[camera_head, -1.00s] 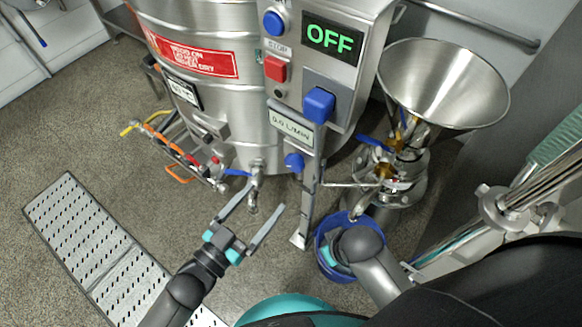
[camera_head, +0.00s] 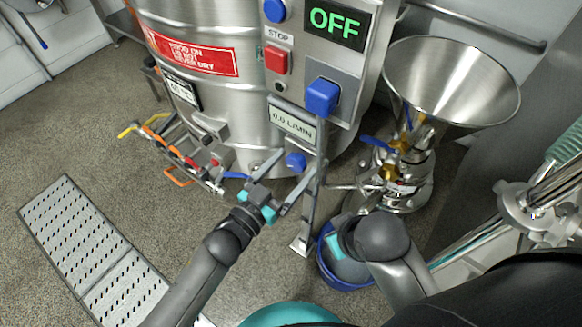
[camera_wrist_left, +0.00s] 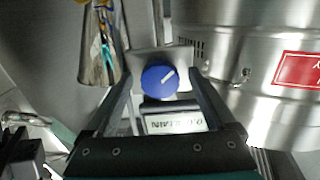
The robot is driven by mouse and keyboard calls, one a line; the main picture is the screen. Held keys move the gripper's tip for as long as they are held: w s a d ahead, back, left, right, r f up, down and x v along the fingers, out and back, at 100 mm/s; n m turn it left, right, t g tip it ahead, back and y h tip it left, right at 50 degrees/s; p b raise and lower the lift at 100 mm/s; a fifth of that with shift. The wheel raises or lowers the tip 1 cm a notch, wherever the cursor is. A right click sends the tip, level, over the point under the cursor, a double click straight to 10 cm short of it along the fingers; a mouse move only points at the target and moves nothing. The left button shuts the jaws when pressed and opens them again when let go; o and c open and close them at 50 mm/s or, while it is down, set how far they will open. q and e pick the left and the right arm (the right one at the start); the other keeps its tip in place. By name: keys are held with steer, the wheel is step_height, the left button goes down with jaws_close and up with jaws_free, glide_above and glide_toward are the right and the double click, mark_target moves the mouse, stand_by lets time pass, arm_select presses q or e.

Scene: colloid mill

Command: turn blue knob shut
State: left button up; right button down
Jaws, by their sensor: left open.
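The round blue knob (camera_head: 295,160) sits below the flow display (camera_head: 292,124), which reads 0.0 L/MIN. In the left wrist view the knob (camera_wrist_left: 158,80) shows face-on, with a white mark slanting to the upper right. My left gripper (camera_head: 302,164) is open, with one finger on each side of the knob in the picture. In the left wrist view its fingers (camera_wrist_left: 160,84) also flank the knob; I cannot tell whether they touch it. My right gripper (camera_head: 338,244) is at the blue bucket, its fingers hidden.
A larger blue switch (camera_head: 322,97), a red stop button (camera_head: 278,60) and an OFF screen (camera_head: 337,22) are on the panel above. A steel funnel (camera_head: 450,80) stands to the right. The blue bucket (camera_head: 345,282) is on the floor below. A perforated step (camera_head: 85,245) lies left.

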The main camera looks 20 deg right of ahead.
arm_select(q)
steer(key=c, duration=1.4)
steer(key=shift+o, duration=0.2)
